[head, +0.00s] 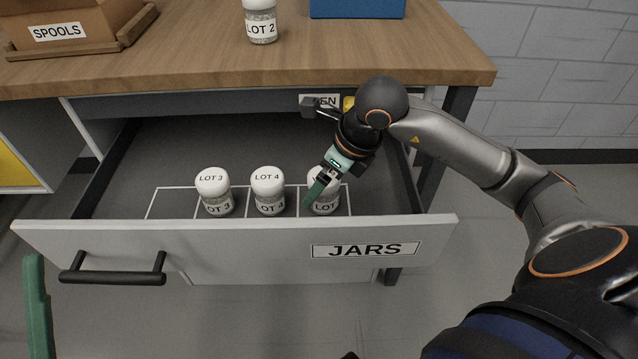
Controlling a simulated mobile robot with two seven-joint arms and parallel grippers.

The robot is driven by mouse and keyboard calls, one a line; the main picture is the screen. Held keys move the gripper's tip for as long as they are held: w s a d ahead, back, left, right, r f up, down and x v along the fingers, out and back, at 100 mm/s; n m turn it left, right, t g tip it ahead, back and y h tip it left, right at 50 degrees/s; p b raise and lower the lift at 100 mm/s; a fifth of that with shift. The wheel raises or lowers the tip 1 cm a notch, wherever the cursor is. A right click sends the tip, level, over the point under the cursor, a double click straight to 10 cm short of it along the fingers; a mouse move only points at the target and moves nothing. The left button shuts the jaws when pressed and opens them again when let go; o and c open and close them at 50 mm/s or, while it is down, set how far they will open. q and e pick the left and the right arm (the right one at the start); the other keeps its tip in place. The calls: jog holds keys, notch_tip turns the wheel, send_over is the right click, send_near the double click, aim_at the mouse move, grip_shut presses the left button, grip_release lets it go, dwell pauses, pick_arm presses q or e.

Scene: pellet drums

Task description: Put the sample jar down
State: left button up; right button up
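A clear sample jar (328,205) with a white lid and a label reading "LOT" stands upright in the open drawer, at the right end of a row, in a white-outlined cell. My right gripper (321,185) reaches down over it from above right. One green finger crosses the front of the jar and covers part of its lid and label. The other finger is hidden, so I cannot tell whether the gripper is closed on the jar. A green finger of my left gripper (38,310) shows at the lower left edge, away from the drawer.
Jars LOT 3 (214,191) and LOT 4 (268,190) stand left of it in the drawer (120,240) marked JARS. An empty cell lies at the left. A LOT 2 jar (261,22), a SPOOLS box (60,25) and a blue bin (357,8) stand on the worktop.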

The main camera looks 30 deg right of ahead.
jog(key=p+v, duration=0.1)
jog(key=v, duration=0.3)
jog(key=shift+d+r, duration=0.1)
jog(key=shift+r, duration=0.25)
pick_arm(q)
jog(key=shift+w+a+f+n+y+p, duration=0.25)
jog(key=shift+w+f+n+y, duration=0.75)
jog(key=shift+y, duration=0.3)
jog(key=shift+w+a+f+n+y+p, duration=0.1)
jog(key=shift+w+a+f+n+y, duration=0.1)
jog(key=shift+w+f+n+y, duration=0.95)
pick_arm(e)
jog(key=shift+v, duration=2)
